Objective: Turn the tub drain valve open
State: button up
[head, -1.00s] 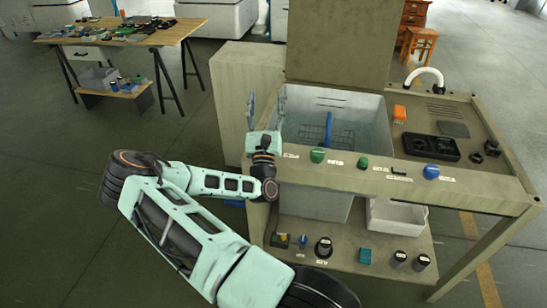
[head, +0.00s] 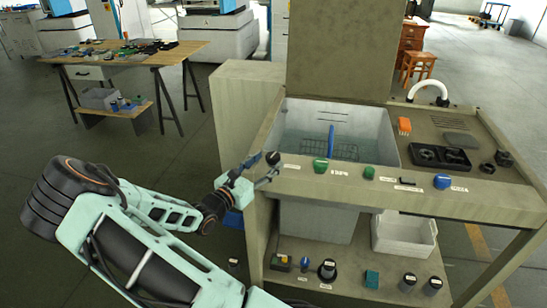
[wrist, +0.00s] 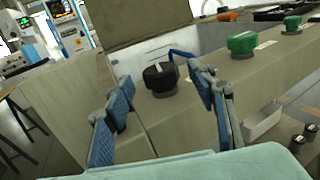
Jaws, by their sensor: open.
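A row of knobs stands along the tub stand's front rail: a black knob (head: 272,158), a green knob (head: 320,165), a smaller green knob (head: 369,172) and a blue knob (head: 442,181). Their labels are too small to read, so I cannot tell which is the drain valve. The grey tub (head: 390,140) holds water and a wire rack. My gripper (head: 262,170) is open at the rail's left end, pointing at the black knob. In the wrist view the black knob (wrist: 160,76) appears between the spread fingers, a little beyond them; contact is not visible.
An upright panel (head: 340,50) rises behind the tub. Open floor lies left of the stand.

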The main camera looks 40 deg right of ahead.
aim_at(269, 160)
jog(key=shift+x, duration=2.05)
jog(key=shift+c, duration=0.7)
jog(key=shift+r, duration=0.1)
jog(key=c, duration=1.1)
